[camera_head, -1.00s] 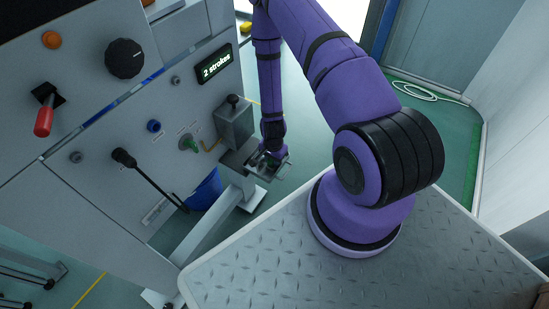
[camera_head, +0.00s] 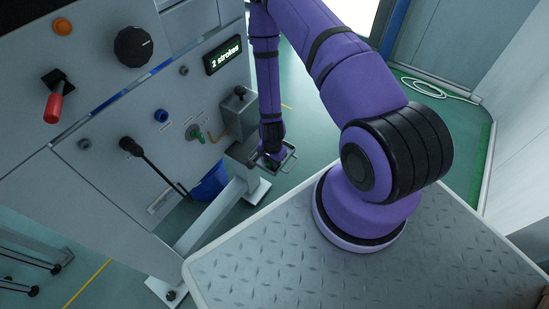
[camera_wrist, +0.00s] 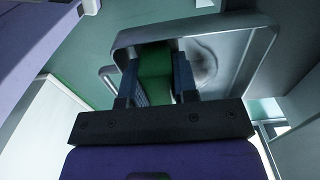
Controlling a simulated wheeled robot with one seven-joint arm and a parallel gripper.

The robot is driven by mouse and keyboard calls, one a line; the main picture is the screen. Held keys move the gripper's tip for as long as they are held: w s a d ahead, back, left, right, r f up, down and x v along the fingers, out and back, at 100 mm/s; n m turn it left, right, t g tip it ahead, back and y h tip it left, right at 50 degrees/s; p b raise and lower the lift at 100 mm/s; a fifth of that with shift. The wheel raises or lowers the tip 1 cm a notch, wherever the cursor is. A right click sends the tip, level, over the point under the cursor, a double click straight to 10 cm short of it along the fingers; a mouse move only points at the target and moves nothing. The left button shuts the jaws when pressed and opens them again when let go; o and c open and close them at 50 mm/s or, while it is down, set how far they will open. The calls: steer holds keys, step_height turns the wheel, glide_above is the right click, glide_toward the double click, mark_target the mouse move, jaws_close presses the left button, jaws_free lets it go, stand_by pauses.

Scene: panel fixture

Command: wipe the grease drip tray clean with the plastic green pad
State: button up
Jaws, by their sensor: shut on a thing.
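The drip tray (camera_wrist: 240,75) is a shallow grey metal tray with a raised rim and a wire handle. It fills the upper middle of the wrist view, with a dark smear (camera_wrist: 203,62) to the right of the pad. It also shows small in the head view (camera_head: 289,158), beside the panel. My gripper (camera_wrist: 157,80) is over the tray, its two fingers shut on the green pad (camera_wrist: 155,62). The pad's lower face is hidden, so I cannot tell whether it touches the tray. In the head view my gripper (camera_head: 270,158) partly covers the tray.
The grey panel carries a red lever (camera_head: 55,103), a black knob (camera_head: 133,46), a "2 strokes" display (camera_head: 223,55) and a long black lever (camera_head: 150,162). A grey box (camera_head: 239,112) stands just behind the tray. A blue bucket (camera_head: 209,183) is below. Open floor lies right of the tray.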

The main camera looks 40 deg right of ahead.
steer(key=shift+d, duration=0.1)
steer(key=shift+w+d+r, duration=0.1)
steer(key=shift+w+d, duration=0.15)
steer(key=shift+d, duration=0.25)
steer(key=shift+w+d, duration=0.2)
steer(key=shift+d, duration=0.3)
steer(key=shift+w+d, duration=0.2)
steer(key=shift+d, duration=0.4)
steer(key=shift+w+d, duration=0.2)
steer(key=shift+d, duration=0.4)
steer(key=shift+w+d, duration=0.2)
steer(key=shift+d, duration=0.4)
steer(key=shift+w+d, duration=0.2)
steer(key=shift+d, duration=0.35)
step_height(320, 180, up, 8)
